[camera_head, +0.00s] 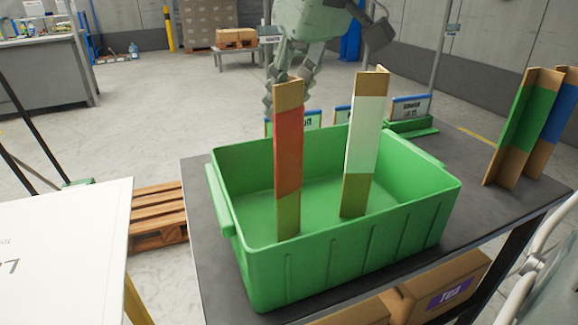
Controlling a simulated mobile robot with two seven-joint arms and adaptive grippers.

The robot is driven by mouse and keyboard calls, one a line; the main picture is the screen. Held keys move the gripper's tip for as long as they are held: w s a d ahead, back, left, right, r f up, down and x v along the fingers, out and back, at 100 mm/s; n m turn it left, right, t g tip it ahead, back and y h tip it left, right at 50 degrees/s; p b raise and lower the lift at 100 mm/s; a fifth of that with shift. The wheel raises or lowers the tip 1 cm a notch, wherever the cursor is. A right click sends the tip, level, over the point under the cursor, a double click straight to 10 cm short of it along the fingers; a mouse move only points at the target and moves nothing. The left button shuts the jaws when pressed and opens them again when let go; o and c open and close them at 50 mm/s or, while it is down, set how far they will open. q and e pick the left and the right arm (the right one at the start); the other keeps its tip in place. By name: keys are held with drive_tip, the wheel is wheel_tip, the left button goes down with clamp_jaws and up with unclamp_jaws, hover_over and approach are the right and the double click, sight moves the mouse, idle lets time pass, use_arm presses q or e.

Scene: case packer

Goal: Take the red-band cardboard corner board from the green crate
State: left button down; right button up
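The red-band cardboard corner board (289,150) stands upright, leaning slightly, in the left part of the green crate (340,262). A white-band corner board (363,140) stands in the same crate to its right. My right gripper (287,88) comes down from the top of the picture and is at the top end of the red-band board. The board's top hides part of the fingers, so I cannot tell whether they touch or grip it. My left gripper is not in view.
The crate stands on a dark table (207,262). Green-band (528,118) and blue-band (558,112) boards stand at its right end. Small signs stand behind the crate. A white panel (65,255) is at the lower left. Cardboard boxes (440,280) lie below the table.

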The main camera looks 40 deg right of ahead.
drive_tip(key=shift+w+f, duration=0.15)
drive_tip(key=shift+f, duration=0.3)
clamp_jaws()
drive_tip(key=shift+r, duration=0.15)
